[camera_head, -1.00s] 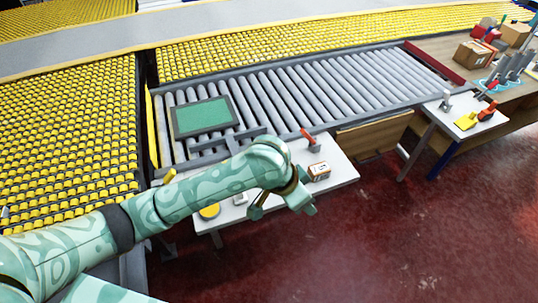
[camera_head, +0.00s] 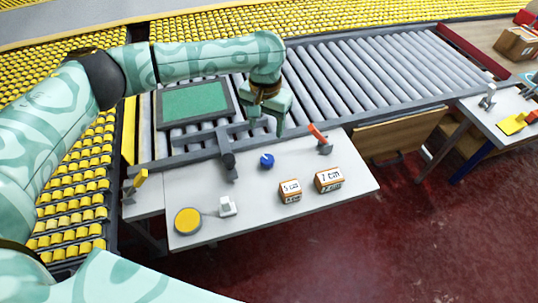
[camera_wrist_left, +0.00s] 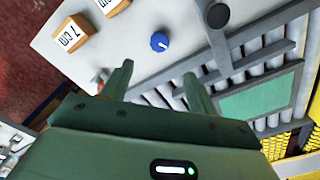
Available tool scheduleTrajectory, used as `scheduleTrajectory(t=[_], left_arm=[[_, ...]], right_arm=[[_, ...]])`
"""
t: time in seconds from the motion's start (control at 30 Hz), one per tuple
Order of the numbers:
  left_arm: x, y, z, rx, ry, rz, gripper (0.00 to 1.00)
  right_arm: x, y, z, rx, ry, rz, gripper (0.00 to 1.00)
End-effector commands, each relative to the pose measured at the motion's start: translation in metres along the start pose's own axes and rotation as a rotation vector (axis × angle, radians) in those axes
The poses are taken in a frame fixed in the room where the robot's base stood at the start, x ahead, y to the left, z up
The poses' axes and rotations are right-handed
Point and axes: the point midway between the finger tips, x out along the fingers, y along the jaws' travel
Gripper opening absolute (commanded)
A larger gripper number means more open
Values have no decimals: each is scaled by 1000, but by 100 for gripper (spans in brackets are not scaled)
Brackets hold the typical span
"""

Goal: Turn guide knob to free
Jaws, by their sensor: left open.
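A round blue knob (camera_head: 267,160) with a small pale mark sits on the white table, near the roller conveyor's front edge. It also shows in the left wrist view (camera_wrist_left: 159,42), above and between the fingertips. My left gripper (camera_head: 268,126) is open and empty, over the conveyor's front edge just behind the knob in the picture. Its two spread fingers show in the left wrist view (camera_wrist_left: 158,73), apart from the knob. A dark upright cylinder (camera_head: 228,161) stands on the guide bar left of the knob. My right gripper is out of view.
Two boxes marked "5 cm" (camera_head: 290,191) and "7 cm" (camera_head: 329,179) stand right of the knob. A red-handled lever (camera_head: 318,133) rises at the table's back. A yellow disc (camera_head: 188,221) and white block (camera_head: 228,206) lie front left. A green panel (camera_head: 193,101) lies on the rollers.

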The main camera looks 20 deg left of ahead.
Motion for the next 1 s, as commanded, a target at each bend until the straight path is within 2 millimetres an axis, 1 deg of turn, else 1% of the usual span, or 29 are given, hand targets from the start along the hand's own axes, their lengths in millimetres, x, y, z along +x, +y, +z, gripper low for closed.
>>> scheduleTrajectory(t=[0.03,0.1,0.17,0.23,0.3,0.4,0.5,0.6,0.7,1.0], left_arm=[[17,0,0,0,-6,-1,59],[36,0,0,-1,-9,1,59],[53,0,-1,0,-9,0,59],[73,0,0,1,-9,0,59],[90,0,0,1,-9,1,59],[112,0,0,1,-8,1,59],[129,0,0,2,-7,0,59],[140,0,0,2,-6,0,59],[145,0,0,2,-4,0,59],[145,0,-1,2,-2,0,59]], right_arm=[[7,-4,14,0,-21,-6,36],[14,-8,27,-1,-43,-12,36],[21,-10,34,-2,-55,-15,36],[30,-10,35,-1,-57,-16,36],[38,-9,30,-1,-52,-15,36],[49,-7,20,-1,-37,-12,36],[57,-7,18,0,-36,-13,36],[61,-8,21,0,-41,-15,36],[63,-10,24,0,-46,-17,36],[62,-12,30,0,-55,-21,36]])
